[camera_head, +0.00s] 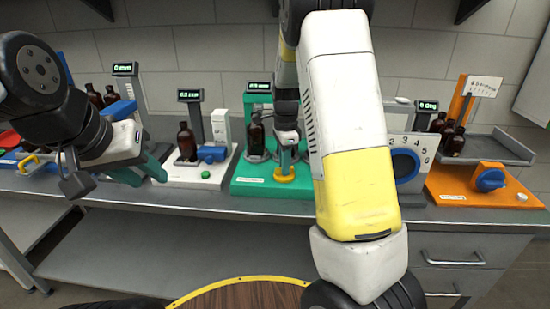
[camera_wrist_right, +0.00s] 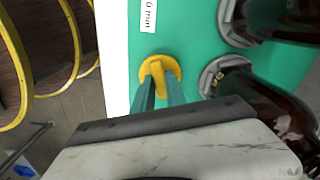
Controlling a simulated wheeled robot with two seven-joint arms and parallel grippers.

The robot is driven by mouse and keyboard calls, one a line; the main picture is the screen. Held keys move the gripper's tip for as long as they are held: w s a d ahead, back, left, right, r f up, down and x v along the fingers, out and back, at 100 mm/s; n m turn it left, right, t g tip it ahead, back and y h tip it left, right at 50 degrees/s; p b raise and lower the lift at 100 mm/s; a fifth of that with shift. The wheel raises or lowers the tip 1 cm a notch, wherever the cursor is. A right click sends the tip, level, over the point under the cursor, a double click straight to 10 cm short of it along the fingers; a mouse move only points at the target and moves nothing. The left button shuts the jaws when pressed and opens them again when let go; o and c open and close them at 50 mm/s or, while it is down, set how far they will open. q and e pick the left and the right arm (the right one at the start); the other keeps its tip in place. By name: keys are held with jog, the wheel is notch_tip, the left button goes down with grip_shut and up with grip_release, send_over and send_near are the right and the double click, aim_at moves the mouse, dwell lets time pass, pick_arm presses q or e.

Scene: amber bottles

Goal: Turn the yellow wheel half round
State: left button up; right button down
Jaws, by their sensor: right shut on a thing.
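The yellow wheel (camera_head: 284,179) sits at the front of the green station (camera_head: 245,187). In the right wrist view the yellow wheel (camera_wrist_right: 153,66) shows a raised bar across its round face. My right gripper (camera_head: 286,165) reaches down to it from above. In the right wrist view my right gripper's two teal fingers (camera_wrist_right: 159,90) are shut on the wheel's bar, one on each side. My left gripper (camera_head: 146,174) hangs empty at the left, in front of the bench and away from the wheel, its teal fingers apart.
Amber bottles stand close behind the wheel on the green station, one at its left (camera_head: 256,136). A white station (camera_head: 215,178) with a blue part is to the left. An orange station (camera_head: 463,186) with a blue knob (camera_head: 490,180) and a numbered dial panel (camera_head: 408,160) are to the right.

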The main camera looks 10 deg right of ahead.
jog(key=n, duration=0.4)
jog(key=shift+n, duration=0.3)
jog(key=n, duration=0.3)
jog(key=shift+d+n, duration=0.1)
jog(key=shift+n, duration=0.3)
jog(key=n, duration=0.3)
jog(key=shift+n, duration=0.3)
jog(key=n, duration=0.4)
jog(key=shift+w, duration=0.1)
jog(key=n, duration=0.8)
jog(key=shift+n, duration=0.3)
jog(key=n, duration=0.3)
jog(key=shift+n, duration=0.3)
jog(key=shift+r+n, duration=0.1)
jog(key=shift+n, duration=1.7)
